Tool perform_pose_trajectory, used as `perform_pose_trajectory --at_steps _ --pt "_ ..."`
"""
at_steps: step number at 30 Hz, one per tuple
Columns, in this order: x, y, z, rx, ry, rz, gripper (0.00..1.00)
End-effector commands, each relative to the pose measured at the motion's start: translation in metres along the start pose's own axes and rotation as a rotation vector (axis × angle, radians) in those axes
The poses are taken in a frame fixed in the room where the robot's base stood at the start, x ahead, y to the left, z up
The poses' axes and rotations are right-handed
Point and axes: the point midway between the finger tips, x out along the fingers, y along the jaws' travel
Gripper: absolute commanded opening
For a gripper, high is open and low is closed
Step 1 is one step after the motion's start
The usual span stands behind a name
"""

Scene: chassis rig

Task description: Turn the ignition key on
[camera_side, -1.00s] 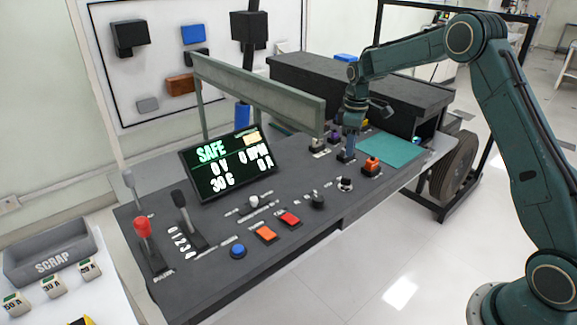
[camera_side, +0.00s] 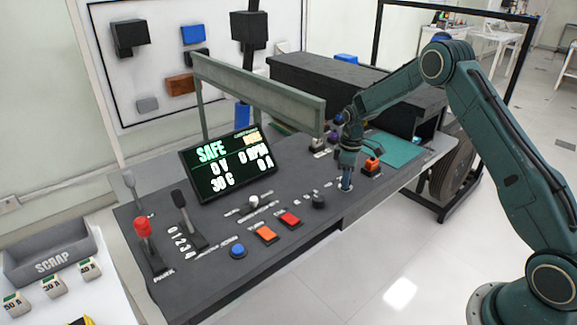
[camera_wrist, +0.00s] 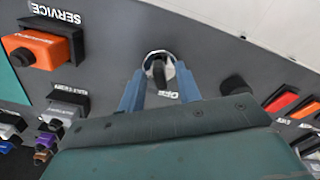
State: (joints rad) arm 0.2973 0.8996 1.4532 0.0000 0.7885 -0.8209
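The ignition key (camera_wrist: 160,73) shows in the wrist view as a dark upright grip in a round, pale metal switch on the dark console. A partly covered label beside it appears to read OFF. My gripper (camera_wrist: 160,78) is open, with one blue-grey finger on each side of the switch and a gap between each finger and the key. In the side view my gripper (camera_side: 346,184) points down at the key's place on the console and hides the key. I cannot tell whether the fingertips touch the panel.
An orange block marked SERVICE (camera_wrist: 38,47) sits beside the key; it also shows in the side view (camera_side: 371,167). A black knob (camera_side: 318,201) stands on the other side. Red (camera_side: 290,219) and orange (camera_side: 265,234) buttons lie farther along. The display (camera_side: 228,165) reads SAFE.

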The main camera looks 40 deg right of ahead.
Motion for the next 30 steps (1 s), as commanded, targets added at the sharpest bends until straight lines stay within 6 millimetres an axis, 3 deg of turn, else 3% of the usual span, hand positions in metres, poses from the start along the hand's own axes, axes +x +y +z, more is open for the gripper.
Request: perform_pose_trajectory --at_steps 7,12,13,30 --pt "0.0007 -0.0001 0.0001 0.0 0.0 0.0 0.34" --pt "0.0006 -0.0001 0.0001 0.0 0.0 0.0 0.02" --pt "0.0006 -0.0001 0.0001 0.0 0.0 0.0 0.0" --pt "0.0001 -0.0002 0.0 0.096 0.0 0.0 0.0"
